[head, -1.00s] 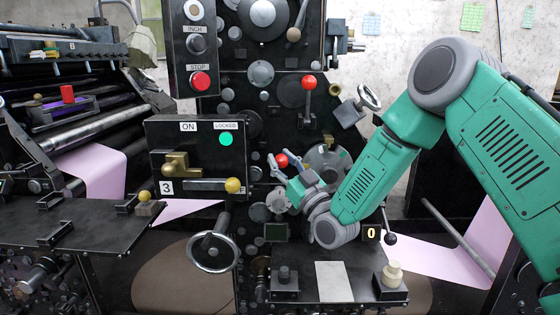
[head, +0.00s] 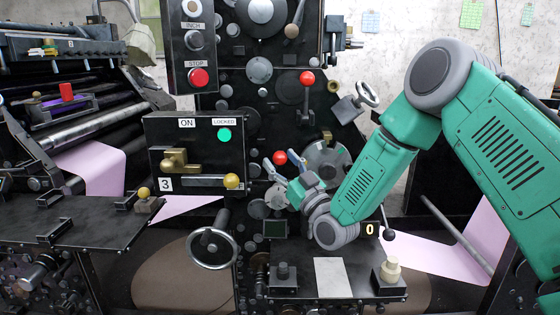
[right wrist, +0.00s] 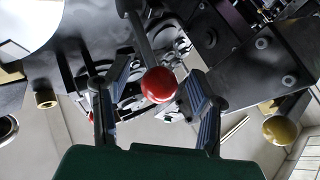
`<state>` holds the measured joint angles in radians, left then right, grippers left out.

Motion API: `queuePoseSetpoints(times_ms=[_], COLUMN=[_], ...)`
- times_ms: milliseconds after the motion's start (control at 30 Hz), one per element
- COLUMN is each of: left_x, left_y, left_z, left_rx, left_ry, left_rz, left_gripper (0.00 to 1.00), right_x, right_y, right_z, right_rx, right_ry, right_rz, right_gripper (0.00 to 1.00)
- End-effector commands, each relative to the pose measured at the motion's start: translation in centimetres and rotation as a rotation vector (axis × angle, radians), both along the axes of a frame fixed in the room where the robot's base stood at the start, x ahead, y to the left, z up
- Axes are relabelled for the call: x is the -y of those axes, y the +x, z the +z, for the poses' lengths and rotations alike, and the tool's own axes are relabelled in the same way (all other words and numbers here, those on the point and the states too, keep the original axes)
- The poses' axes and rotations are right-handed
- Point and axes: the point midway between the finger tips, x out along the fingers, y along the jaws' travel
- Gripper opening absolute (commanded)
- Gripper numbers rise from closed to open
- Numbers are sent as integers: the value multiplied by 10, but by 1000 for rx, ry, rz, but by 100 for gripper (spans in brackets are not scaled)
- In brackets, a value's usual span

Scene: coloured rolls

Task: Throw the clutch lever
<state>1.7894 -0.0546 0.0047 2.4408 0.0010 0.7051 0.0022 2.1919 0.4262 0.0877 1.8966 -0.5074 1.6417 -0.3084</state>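A red ball knob (head: 280,157) on a lever shows at my right gripper (head: 274,165) in the head view. In the right wrist view the red knob (right wrist: 159,84) sits on a grey shaft between the two fingers, near their tips. My right gripper (right wrist: 157,95) is open, with a gap on both sides of the knob; contact is not visible. A second red-knobbed lever (head: 307,78) stands upright higher on the press. No label shows which is the clutch lever. My left gripper is not in view.
Left of the gripper is a black box with a green lamp (head: 224,135), a brass handle (head: 176,162) and a yellow knob (head: 231,181). Handwheels are at lower left (head: 212,249) and upper right (head: 368,93). A black shelf (head: 345,288) lies below my right arm.

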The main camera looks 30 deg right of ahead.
Motion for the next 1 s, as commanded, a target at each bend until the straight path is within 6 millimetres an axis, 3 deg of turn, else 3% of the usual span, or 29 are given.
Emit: queuePoseSetpoints(times_ms=[267,700,1000], left_x=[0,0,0], left_y=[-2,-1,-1], left_z=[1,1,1], left_rx=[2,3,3], left_ry=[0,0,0], left_rz=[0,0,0], left_gripper=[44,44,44], right_x=[0,11,14], right_y=[-7,-84,-107], right_z=[-1,-42,-53], right_rx=[3,-2,0], right_ry=[1,3,2], right_rz=[-1,-1,0], right_gripper=[50,50,50])
